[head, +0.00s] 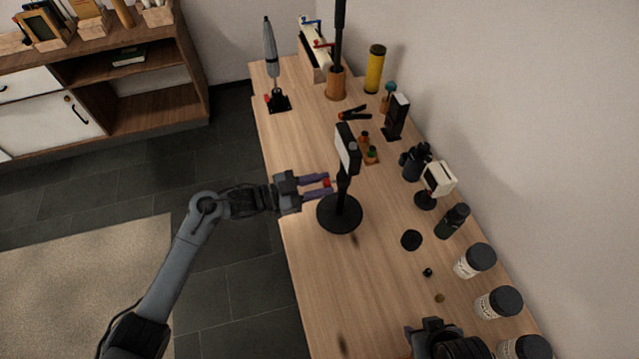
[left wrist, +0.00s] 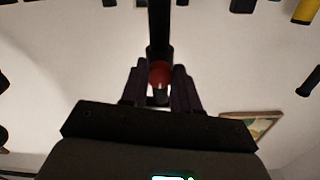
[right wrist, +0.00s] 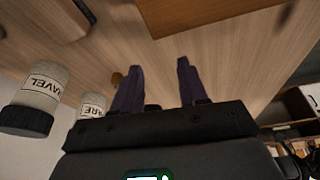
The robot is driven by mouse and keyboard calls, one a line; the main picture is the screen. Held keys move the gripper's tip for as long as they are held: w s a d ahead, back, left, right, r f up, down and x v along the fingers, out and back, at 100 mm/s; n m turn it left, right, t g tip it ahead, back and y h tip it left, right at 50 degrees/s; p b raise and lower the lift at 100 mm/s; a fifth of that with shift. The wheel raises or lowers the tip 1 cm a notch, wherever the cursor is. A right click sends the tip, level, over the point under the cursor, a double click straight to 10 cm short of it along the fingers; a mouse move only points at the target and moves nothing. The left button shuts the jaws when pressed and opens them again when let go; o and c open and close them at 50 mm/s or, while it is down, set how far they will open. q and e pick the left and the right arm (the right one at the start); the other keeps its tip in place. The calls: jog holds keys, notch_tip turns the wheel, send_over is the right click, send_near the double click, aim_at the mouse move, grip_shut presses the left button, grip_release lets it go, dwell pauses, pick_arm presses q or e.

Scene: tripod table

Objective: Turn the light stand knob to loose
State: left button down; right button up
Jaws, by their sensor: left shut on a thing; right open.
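The light stand (head: 341,212) stands upright on the table, with a round black base, a black pole and a white-faced lamp head (head: 348,150) on top. Its red knob (head: 327,183) sits on the left side of the pole. My left gripper (head: 328,183) is shut on the knob, its purple fingers on either side. In the left wrist view the red knob (left wrist: 160,73) shows between the fingers, against the dark pole. My right gripper (head: 428,327) is at the bottom of the head view. In the right wrist view it (right wrist: 157,75) is open and empty.
Jars with black lids (head: 475,260) line the right side of the table (head: 320,295). A dark bottle (head: 452,221), a small white-headed lamp (head: 438,179) and binoculars (head: 415,161) stand right of the light stand. A grey folded umbrella-like item (head: 271,55) stands at the far left. The front table area is mostly clear.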

pick_arm(q)
jog(key=n+p, duration=1.1)
jog(key=n, duration=0.9)
jog(key=shift+r+n, duration=0.1)
jog(key=shift+n, duration=0.2)
dwell(0.5)
jog(key=c, duration=0.8)
grip_release()
jog(key=shift+s+a, duration=0.1)
